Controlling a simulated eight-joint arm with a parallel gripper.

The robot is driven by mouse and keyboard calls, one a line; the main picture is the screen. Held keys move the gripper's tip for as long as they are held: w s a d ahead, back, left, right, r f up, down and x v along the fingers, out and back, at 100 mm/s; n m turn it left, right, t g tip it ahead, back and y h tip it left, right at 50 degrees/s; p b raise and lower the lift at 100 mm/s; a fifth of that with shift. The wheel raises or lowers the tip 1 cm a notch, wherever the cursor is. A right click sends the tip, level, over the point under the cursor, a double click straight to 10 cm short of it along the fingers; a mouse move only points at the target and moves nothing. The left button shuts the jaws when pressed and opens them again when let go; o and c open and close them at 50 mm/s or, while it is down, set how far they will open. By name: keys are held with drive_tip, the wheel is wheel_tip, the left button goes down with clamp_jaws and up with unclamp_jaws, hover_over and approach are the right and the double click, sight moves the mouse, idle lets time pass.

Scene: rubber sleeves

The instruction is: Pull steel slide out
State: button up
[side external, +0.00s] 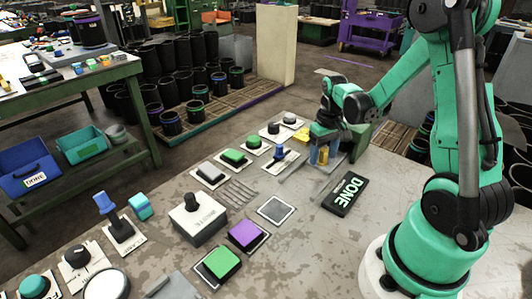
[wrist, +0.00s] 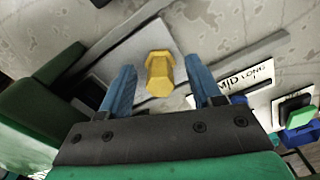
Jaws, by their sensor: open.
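The steel slide looks like a flat grey plate (wrist: 140,47) in the wrist view, lying between long grey rails. A yellow hexagonal knob (wrist: 160,75) stands on it. My gripper (wrist: 160,66) is open, with one blue finger on each side of the knob and a visible gap on both sides. In the side view my gripper (side external: 318,156) is low over the far part of the table, by the grey plate. My arm and fingers hide part of the knob and plate there, so how far the slide sits in its rails cannot be told.
A green block (side external: 357,143) stands close beside my gripper. A black DONE plate (side external: 345,194) lies nearer on the table (side external: 300,245). A label plate (wrist: 243,82) is right of my fingers.

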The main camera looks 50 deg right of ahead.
clamp_jaws()
idle(1.3)
